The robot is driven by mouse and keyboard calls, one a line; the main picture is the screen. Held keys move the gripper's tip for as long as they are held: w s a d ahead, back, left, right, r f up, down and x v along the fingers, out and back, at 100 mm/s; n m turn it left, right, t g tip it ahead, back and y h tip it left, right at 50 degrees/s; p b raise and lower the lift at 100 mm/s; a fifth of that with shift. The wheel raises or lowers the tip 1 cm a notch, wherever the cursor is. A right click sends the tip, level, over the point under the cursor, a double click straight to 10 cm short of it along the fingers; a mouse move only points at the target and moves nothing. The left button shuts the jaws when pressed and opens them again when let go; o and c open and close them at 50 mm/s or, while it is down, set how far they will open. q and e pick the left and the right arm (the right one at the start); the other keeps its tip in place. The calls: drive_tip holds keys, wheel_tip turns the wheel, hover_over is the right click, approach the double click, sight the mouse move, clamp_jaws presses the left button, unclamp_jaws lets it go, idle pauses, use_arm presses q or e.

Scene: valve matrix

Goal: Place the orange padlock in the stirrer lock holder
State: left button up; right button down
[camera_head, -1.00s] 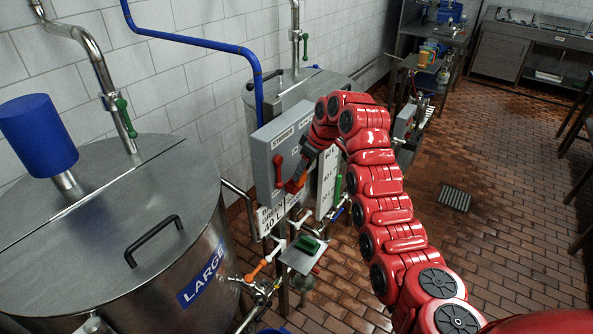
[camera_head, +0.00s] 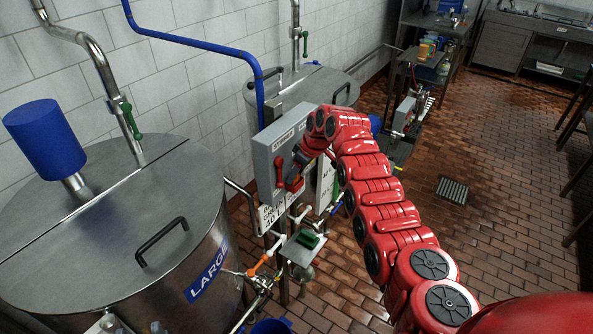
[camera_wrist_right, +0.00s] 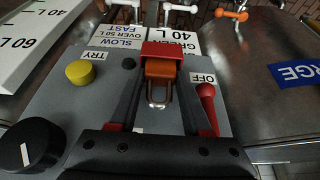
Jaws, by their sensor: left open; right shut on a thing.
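The orange padlock (camera_wrist_right: 160,71) is in my right gripper (camera_wrist_right: 161,67), its metal shackle pointing toward the bottom of the right wrist view. A red block lies across its upper end. In the head view my right gripper (camera_head: 296,182) is at the lower front of the grey stirrer box (camera_head: 277,150), close beside its red lever (camera_head: 279,172). The lever (camera_wrist_right: 206,96) shows right of the padlock in the wrist view, by the OFF label. I cannot make out the lock holder or whether the padlock touches the box. My left gripper is not in view.
A large steel kettle (camera_head: 110,230) stands left of the box, and another kettle (camera_head: 310,85) behind it. Valves with orange and white handles (camera_head: 258,265) and a green-topped tray (camera_head: 303,245) are below the box. A yellow button (camera_wrist_right: 80,72) and black knob (camera_wrist_right: 30,145) are on the panel.

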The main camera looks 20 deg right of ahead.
drive_tip(key=shift+f, duration=0.2)
drive_tip(key=shift+c, duration=1.7)
unclamp_jaws()
drive_tip(key=shift+r, duration=0.15)
drive_tip(key=shift+w+r, duration=0.1)
drive_tip(key=shift+r+b, duration=0.2)
drive_tip(key=shift+b, duration=0.2)
drive_tip(key=b+v, duration=0.5)
drive_tip(key=v, duration=0.6)
drive_tip(key=shift+s+r+b, duration=0.25)
drive_tip(key=shift+s+b, duration=0.05)
drive_tip(key=shift+f, duration=0.1)
